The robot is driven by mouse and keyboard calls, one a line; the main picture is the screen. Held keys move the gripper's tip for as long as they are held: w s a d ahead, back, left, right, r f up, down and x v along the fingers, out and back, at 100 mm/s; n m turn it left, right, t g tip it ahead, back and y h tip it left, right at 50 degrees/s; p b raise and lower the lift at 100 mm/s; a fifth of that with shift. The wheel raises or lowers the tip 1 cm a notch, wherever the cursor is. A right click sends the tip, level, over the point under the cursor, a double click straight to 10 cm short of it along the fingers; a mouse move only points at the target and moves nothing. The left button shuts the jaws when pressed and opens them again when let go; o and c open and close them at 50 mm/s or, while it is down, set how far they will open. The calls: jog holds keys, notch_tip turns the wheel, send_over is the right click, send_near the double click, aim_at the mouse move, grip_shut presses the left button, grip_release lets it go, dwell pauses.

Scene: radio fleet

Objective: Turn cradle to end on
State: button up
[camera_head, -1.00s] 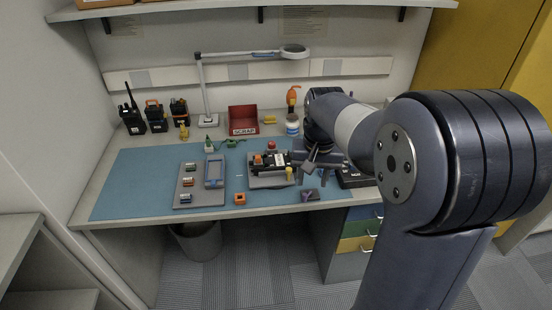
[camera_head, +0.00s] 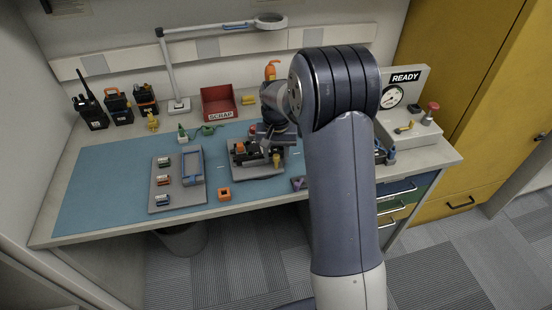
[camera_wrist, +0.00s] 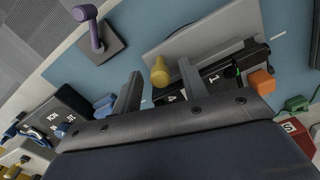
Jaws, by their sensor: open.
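The cradle (camera_head: 238,172) is a grey plate on the blue mat with a black radio (camera_head: 245,150) lying on it. In the wrist view the cradle's grey plate (camera_wrist: 215,28) is tilted across the top, with the black radio (camera_wrist: 225,76) along it. A yellow knob (camera_head: 276,160) stands at the cradle's right side. In the wrist view this yellow knob (camera_wrist: 160,73) shows between the fingertips of my gripper (camera_wrist: 161,84). My gripper is open, and I cannot tell whether a finger touches the knob. In the head view my arm hides part of the gripper.
A purple-topped part (camera_head: 299,184) stands right of the cradle. The red scrap bin (camera_head: 218,104) is behind. The READY gauge box (camera_head: 405,78) stands right.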

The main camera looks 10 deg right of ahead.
jog(key=shift+f, duration=1.15)
grip_shut()
